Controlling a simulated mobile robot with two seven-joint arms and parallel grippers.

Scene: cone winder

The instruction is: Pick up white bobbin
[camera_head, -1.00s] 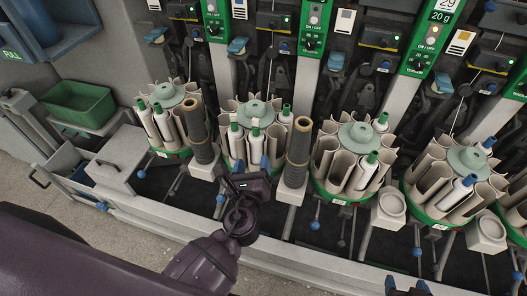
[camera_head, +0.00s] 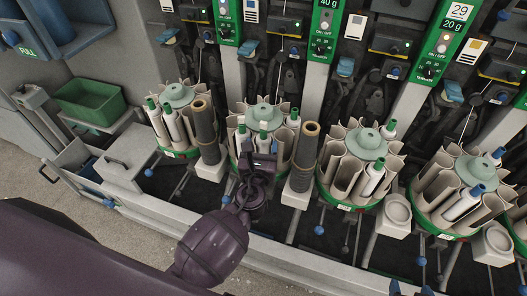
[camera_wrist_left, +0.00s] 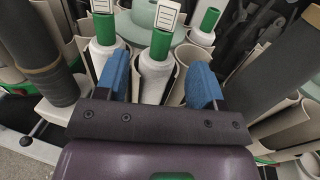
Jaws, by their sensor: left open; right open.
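White bobbins with green tops stand upright in the second round carousel from the left (camera_head: 264,112). One white bobbin (camera_wrist_left: 155,78) shows between the two blue fingers of my left gripper (camera_wrist_left: 163,85) in the left wrist view. Another white bobbin (camera_wrist_left: 104,58) is just left, partly behind the left finger, and a third (camera_wrist_left: 201,36) is further back. My left gripper, also in the head view (camera_head: 262,158), is open at the front of this carousel; I cannot tell whether it touches a bobbin. Blue fingertips of my right gripper (camera_head: 411,290) show at the bottom edge, open and apart.
Dark tubes (camera_head: 305,157) and (camera_head: 207,132) stand on both sides of the carousel. More carousels (camera_head: 362,145) and (camera_head: 467,170) are to the right, another (camera_head: 178,97) to the left. A green bin (camera_head: 90,102) sits at far left. Grey machine posts rise behind.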

